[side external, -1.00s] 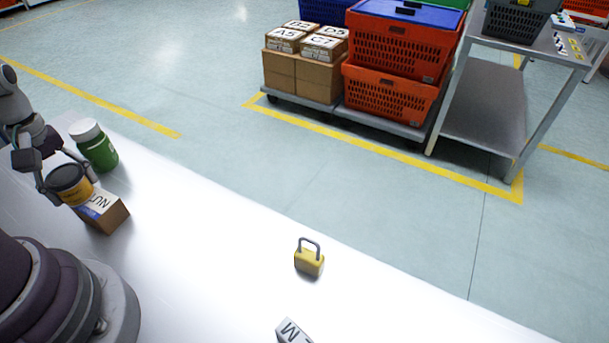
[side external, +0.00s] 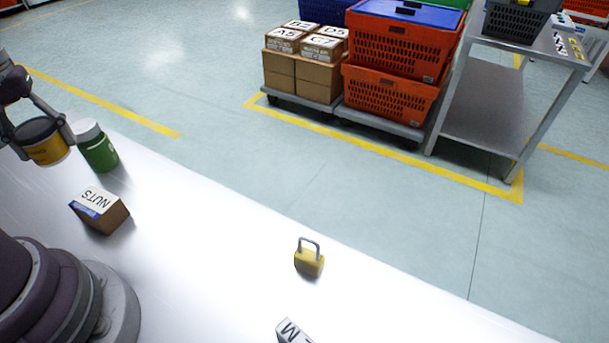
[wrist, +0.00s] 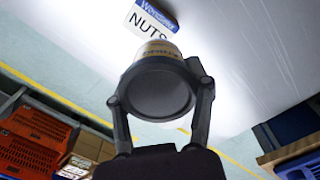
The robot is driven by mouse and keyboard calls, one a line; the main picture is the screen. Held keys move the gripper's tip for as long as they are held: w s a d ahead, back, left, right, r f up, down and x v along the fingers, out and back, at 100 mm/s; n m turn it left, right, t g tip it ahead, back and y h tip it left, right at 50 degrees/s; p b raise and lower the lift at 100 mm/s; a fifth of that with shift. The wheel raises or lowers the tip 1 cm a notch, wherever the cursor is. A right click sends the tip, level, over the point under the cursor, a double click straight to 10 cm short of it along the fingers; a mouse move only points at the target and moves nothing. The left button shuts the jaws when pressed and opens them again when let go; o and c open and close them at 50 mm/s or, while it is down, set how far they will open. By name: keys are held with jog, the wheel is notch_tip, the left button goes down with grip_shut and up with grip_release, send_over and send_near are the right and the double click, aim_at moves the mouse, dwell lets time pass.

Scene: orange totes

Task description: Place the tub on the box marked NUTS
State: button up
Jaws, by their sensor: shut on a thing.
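The tub (side external: 46,148) is yellow with a dark lid, and my gripper (side external: 40,138) is shut on it in the side view. The tub is held up in the air at the far left, clear of the table. In the wrist view the tub (wrist: 158,92) sits between the two fingers of my gripper (wrist: 162,100), dark round end facing the camera. The box marked NUTS (side external: 100,211) is a small brown carton with a white and blue label on top. Its top is bare. In the wrist view its label (wrist: 150,18) shows beyond the tub, at the top.
A green jar with a white lid (side external: 97,150) stands near the tub, behind the NUTS box. A yellow padlock (side external: 309,260) and a block marked M (side external: 292,332) stand farther right on the white table (side external: 200,260). The table between box and padlock is clear.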

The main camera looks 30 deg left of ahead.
aim_at(94, 198)
jog(key=m, duration=0.2)
jog(key=d+m, duration=0.1)
jog(key=m, duration=0.1)
jog(key=shift+w+d+f, duration=0.15)
jog(key=shift+f, duration=0.25)
jog(key=shift+m, duration=0.5)
notch_tip(94, 198, down, 8)
jog(key=shift+d+f, duration=0.1)
jog(key=o, duration=1.2)
jog(key=shift+o, duration=0.2)
